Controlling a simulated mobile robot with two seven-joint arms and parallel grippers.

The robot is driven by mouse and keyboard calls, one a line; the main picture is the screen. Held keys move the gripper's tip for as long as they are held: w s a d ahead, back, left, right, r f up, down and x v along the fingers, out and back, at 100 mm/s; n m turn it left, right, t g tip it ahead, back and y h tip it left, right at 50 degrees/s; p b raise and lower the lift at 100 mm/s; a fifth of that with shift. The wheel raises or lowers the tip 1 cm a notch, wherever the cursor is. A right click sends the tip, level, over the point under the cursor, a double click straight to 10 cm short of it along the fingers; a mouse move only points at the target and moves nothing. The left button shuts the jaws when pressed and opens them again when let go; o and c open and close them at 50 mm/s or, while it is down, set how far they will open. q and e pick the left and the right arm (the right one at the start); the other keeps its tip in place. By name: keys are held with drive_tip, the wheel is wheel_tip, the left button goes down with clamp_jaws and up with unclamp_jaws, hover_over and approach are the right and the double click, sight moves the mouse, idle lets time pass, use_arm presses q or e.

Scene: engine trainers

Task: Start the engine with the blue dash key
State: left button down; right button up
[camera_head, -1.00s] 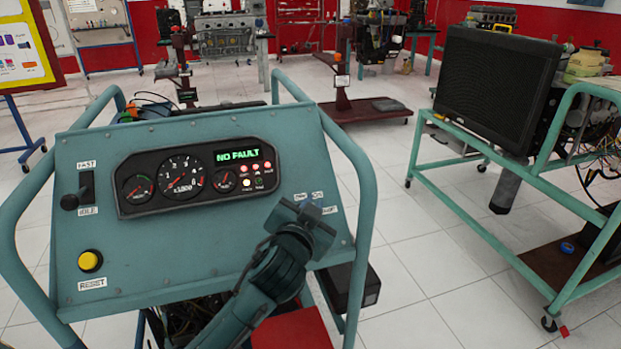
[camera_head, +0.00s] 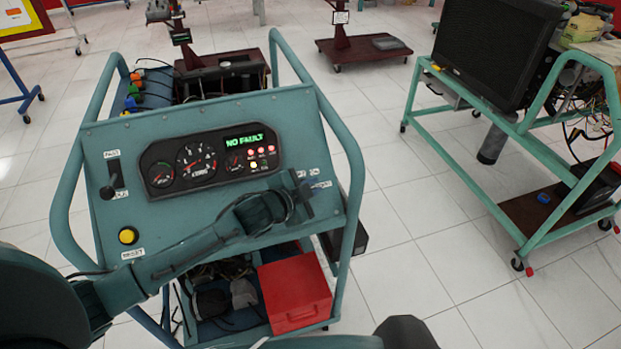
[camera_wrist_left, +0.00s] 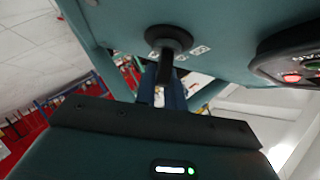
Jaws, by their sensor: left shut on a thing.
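The teal engine panel (camera_head: 215,215) stands ahead, with a dark gauge cluster (camera_head: 210,159) whose green display reads NO FAULT. Several red lamps and a yellow one are lit. My left gripper (camera_head: 304,194) is at the panel's right side, by the ON and START labels, shut on what appears to be the blue dash key. In the left wrist view, a dark round switch (camera_wrist_left: 168,38) with a black stem shows above a dark blue piece (camera_wrist_left: 174,97) near my fingers. The key is largely hidden in the head view, so its turn angle is unclear. My right gripper is out of view.
A throttle lever (camera_head: 112,183) and a yellow reset button (camera_head: 128,235) are on the panel's left. Tubular rails flank the panel. A red box (camera_head: 294,292) sits below. Another teal engine stand (camera_head: 480,185) is at right, with clear floor between.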

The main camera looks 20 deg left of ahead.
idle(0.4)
use_arm(q)
drive_tip(key=c, duration=1.5)
unclamp_jaws()
drive_tip(key=v, duration=1.3)
drive_tip(key=shift+a+b, duration=0.1)
drive_tip(key=shift+b, duration=0.25)
drive_tip(key=s+d+f+n, duration=0.1)
drive_tip(key=s+f+n, duration=0.2)
drive_tip(key=s+f, duration=0.2)
drive_tip(key=s+d+f+n+g, duration=0.1)
drive_tip(key=s+f+n, duration=0.3)
drive_tip(key=f, duration=0.2)
drive_tip(key=s+d+f+n+g+y, duration=0.1)
drive_tip(key=s+f+n, duration=0.2)
drive_tip(key=s+f, duration=0.2)
drive_tip(key=shift+s+d+f, duration=0.35)
drive_tip(key=shift+f, duration=0.25)
